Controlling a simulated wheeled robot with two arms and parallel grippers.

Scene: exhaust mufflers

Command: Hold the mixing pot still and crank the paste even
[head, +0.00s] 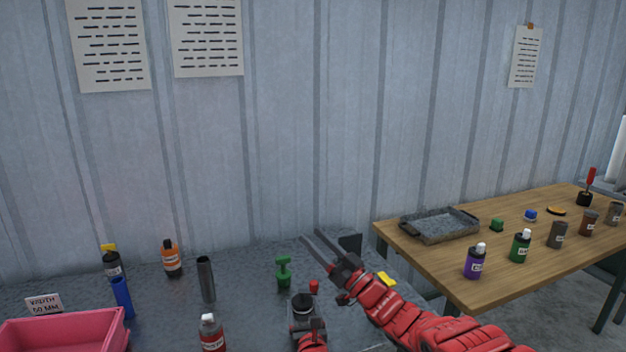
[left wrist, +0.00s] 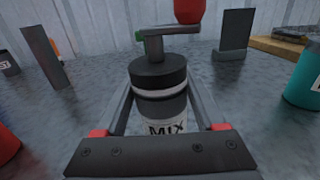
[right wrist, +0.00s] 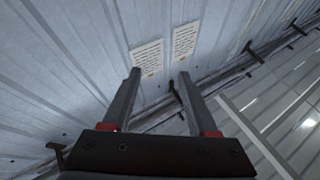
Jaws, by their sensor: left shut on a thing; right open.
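The mixing pot (head: 302,304) stands on the grey table, low in the head view. In the left wrist view the pot (left wrist: 164,128) shows a MIX label, a black lid and a crank arm (left wrist: 155,46) with a red knob (left wrist: 189,11). The red knob (head: 314,286) also shows in the head view. My left gripper (head: 302,320) is shut on the pot, one finger on each side, below the lid.
A grey tube (head: 205,278), a red bottle (head: 212,335), an orange bottle (head: 171,260) and a pink bin (head: 70,334) are to the left. A wooden table (head: 440,262) with a tray and several bottles is at right.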

